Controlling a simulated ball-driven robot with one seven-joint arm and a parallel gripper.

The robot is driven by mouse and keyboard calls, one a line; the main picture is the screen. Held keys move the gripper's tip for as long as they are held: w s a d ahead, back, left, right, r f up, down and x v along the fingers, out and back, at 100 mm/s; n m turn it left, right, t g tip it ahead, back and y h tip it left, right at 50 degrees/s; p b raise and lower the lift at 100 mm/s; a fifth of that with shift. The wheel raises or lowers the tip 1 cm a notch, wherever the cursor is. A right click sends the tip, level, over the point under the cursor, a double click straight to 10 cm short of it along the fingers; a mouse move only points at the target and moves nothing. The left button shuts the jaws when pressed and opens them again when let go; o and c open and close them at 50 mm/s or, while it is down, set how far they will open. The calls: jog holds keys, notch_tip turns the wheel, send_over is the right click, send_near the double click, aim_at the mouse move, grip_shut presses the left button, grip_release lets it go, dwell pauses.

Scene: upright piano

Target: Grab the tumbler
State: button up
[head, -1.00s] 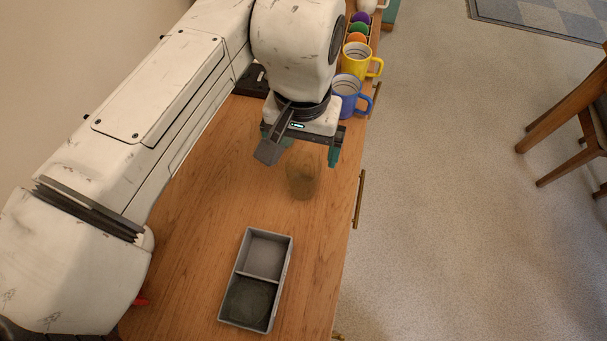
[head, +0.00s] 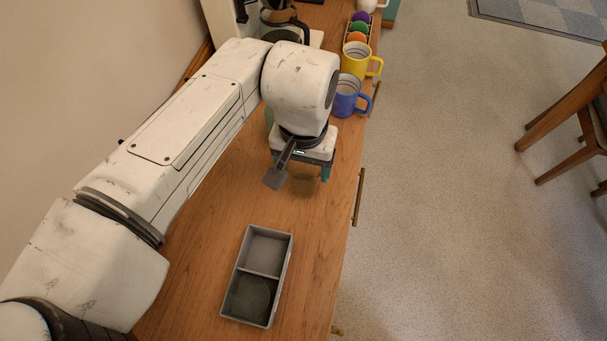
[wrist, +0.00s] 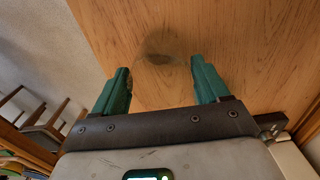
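The tumbler is a see-through brownish glass (head: 301,187) on the wooden top, mostly hidden behind my gripper in the head view. In the wrist view the tumbler (wrist: 160,46) shows as a faint round outline just ahead of and between the fingertips. My gripper (wrist: 160,66) is open, with its two green fingers spread apart and nothing clearly held. In the head view my gripper (head: 300,172) is low over the tumbler. I cannot tell whether either finger touches the glass.
A grey two-compartment tray (head: 237,284) lies nearer on the wooden top (head: 205,230). A blue mug (head: 347,97), a yellow mug (head: 355,62) and a holder with coloured balls (head: 359,30) line the right edge beyond. A coffee pot (head: 284,24) stands at the back.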

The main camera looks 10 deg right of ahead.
jog(key=c, duration=1.1)
jog(key=shift+c, duration=0.2)
jog(key=shift+r, duration=0.1)
